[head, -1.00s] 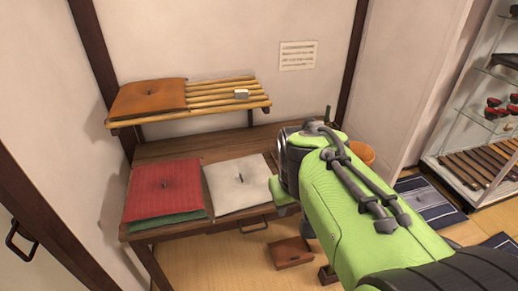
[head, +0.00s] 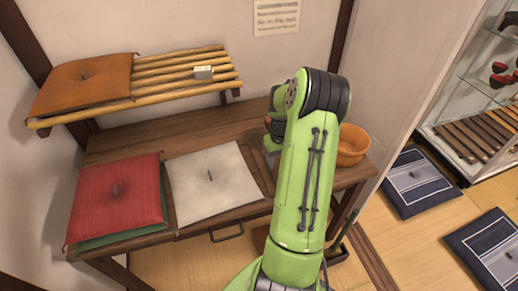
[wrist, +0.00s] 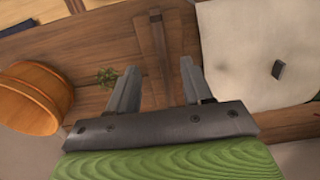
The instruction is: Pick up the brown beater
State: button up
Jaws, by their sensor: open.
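A flat brown wooden piece (wrist: 150,52) with a darker strip at its far end lies on the table in the wrist view; it looks like the brown beater, but I cannot be sure. In the head view a brown piece (head: 261,165) shows just right of the white cushion, partly hidden by my arm. My gripper (wrist: 158,64) is open and empty, its two fingers pointing toward the brown piece from above. I cannot tell how high the fingertips are. In the head view my arm mostly hides the gripper.
The white cushion (head: 212,185) and red cushion (head: 117,192) lie left of my arm. An orange bucket (head: 352,145) stands to the right; a small plant (wrist: 107,77) is near my left finger. A slatted shelf (head: 190,80) holds an orange cushion (head: 82,82) above the table.

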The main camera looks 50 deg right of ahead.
send_over(273, 174)
jog(key=s, duration=0.2)
jog(key=f, duration=0.4)
jog(key=shift+s+a+b, duration=0.2)
jog(key=shift+a+b, duration=0.1)
jog(key=shift+a, duration=0.05)
notch_tip(273, 174, down, 6)
jog(key=shift+a+r+b, duration=0.1)
jog(key=shift+b, duration=0.6)
grip_shut()
